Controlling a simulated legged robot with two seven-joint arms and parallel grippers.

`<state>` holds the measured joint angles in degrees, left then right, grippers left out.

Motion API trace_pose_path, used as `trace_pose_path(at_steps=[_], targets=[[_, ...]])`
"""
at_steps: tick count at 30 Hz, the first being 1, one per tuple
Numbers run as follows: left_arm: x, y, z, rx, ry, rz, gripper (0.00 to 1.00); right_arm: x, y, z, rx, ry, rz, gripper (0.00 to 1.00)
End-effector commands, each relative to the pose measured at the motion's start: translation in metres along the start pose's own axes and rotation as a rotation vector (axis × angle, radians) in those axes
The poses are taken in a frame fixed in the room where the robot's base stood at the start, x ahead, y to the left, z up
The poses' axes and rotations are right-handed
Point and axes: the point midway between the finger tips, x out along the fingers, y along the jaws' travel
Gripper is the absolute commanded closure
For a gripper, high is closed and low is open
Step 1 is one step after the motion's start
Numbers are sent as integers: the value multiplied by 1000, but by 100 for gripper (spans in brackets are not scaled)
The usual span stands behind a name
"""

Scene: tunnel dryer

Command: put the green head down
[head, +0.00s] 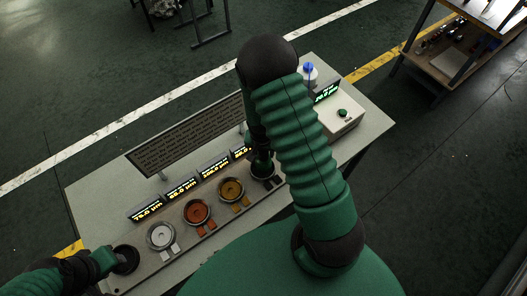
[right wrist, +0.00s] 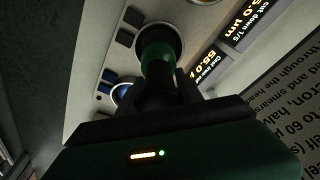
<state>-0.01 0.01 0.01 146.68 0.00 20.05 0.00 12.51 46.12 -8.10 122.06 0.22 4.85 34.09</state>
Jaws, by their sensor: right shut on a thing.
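The green head (right wrist: 157,50) shows in the right wrist view as a short cylinder with a green band. My right gripper (right wrist: 160,82) is shut on it. The head's far end overlaps a round pale-rimmed seat (right wrist: 178,28); I cannot tell whether it touches it. In the head view my right gripper (head: 260,165) is over the right end of the row of round seats on the bench, and my forearm hides part of that area. My left gripper (head: 122,260) is at the bench's lower left corner, by a dark round shape; its jaws are not clear.
The bench (head: 90,200) carries seats with silver (head: 161,236), orange (head: 197,212) and amber (head: 231,190) contents. Lit displays (head: 182,188) and a text board (head: 185,135) stand behind them. A shelf (head: 450,60) is farther off.

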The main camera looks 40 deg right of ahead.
Motion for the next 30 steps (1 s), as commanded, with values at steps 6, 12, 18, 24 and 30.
trace_pose_path(at_steps=[6, 12, 18, 24, 30], targets=[[-8, 0, -2, -1, 0, 0, 64, 21, -2, 2, 0, -1, 0, 100], [-7, 0, -2, 0, 0, 0, 64, 22, -1, 2, 0, -2, 0, 51], [-7, 0, -2, 0, 0, 0, 64, 21, 0, 2, 1, -2, 0, 36], [-7, 0, -2, 0, 0, 0, 64, 21, -1, 2, 0, -2, 0, 36], [0, 0, 0, 0, 0, 0, 64, -2, -2, 1, 1, 1, -2, 36]])
